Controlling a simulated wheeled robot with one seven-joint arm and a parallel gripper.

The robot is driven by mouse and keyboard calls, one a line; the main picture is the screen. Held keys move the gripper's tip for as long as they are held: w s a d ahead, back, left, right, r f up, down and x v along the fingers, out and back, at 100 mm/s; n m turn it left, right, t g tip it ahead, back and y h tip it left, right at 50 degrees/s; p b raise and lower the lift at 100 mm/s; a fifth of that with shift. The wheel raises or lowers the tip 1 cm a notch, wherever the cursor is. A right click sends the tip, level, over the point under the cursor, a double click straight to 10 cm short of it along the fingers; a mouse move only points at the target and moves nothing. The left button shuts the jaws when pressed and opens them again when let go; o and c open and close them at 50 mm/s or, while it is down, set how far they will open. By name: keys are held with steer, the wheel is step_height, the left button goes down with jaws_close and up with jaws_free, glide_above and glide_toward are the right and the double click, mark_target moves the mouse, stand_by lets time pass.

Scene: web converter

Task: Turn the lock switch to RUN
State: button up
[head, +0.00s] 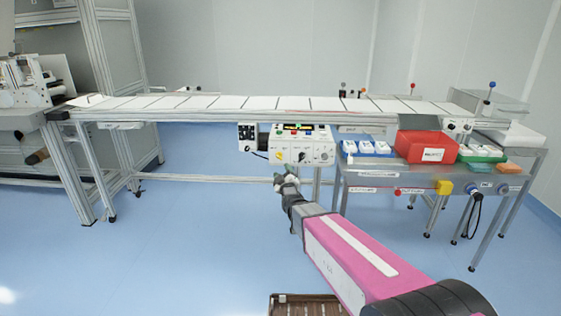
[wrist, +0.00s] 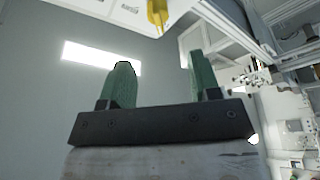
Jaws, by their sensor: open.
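The white control panel (head: 318,150) hangs under the front edge of the conveyor, with a lit display, coloured buttons, a yellow switch (head: 279,155) and a dark knob (head: 302,156). The panel lettering is too small to read, so I cannot tell which one is the lock switch. My gripper (head: 286,178) is just below the panel in the head view. In the wrist view its two green fingers (wrist: 157,84) are apart with nothing between them. A yellow handle (wrist: 157,14) on a white face shows beyond the fingers, apart from them, at the top edge.
The long conveyor (head: 230,103) runs above the panel. A steel table (head: 380,181) at the right holds a red box (head: 413,147) and blue and green trays. A brown crate (head: 305,304) is at the bottom. The blue floor at the left is clear.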

mark_target(278, 157)
steer(key=x, duration=1)
steer(key=shift+w+a+r, duration=0.2)
steer(key=shift+w+r, duration=0.05)
steer(key=shift+r, duration=0.05)
steer(key=c, duration=0.9)
